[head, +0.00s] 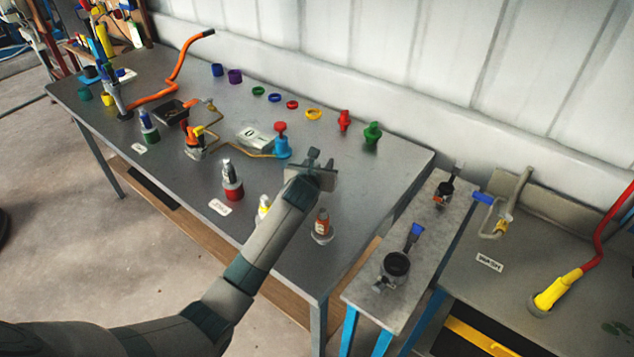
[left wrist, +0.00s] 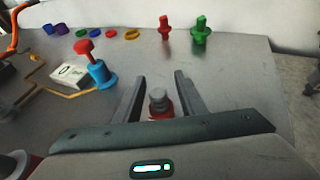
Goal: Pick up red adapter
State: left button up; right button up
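The red adapter (head: 344,120) stands upright near the back edge of the grey table, just left of a similar green adapter (head: 372,132). In the left wrist view the red adapter (left wrist: 165,28) is ahead, beyond the fingertips, with the green one (left wrist: 200,31) to its right. My left gripper (head: 313,160) is over the right part of the table, nearer the front than the red adapter and apart from it. Its fingers (left wrist: 157,82) are open, with no object gripped. My right gripper is not in view.
A blue fitting with a red knob (head: 281,142) stands left of my left gripper. A grey-capped bottle (left wrist: 160,103) shows between the fingers in the wrist view. Coloured rings (head: 292,104) lie along the back. Bare tabletop lies around the red adapter; the wall (head: 400,80) is close behind.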

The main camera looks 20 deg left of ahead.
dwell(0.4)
pick_arm(q)
grip_shut()
jog(key=shift+r, duration=0.15)
jog(key=shift+r, duration=0.6)
jog(key=s+d+r+b, duration=0.4)
jog(key=s+d+r, duration=0.2)
jog(key=d+r, duration=0.3)
jog(key=shift+d+r, duration=0.3)
jog(key=shift+d, duration=0.15)
jog(key=shift+s, duration=0.1)
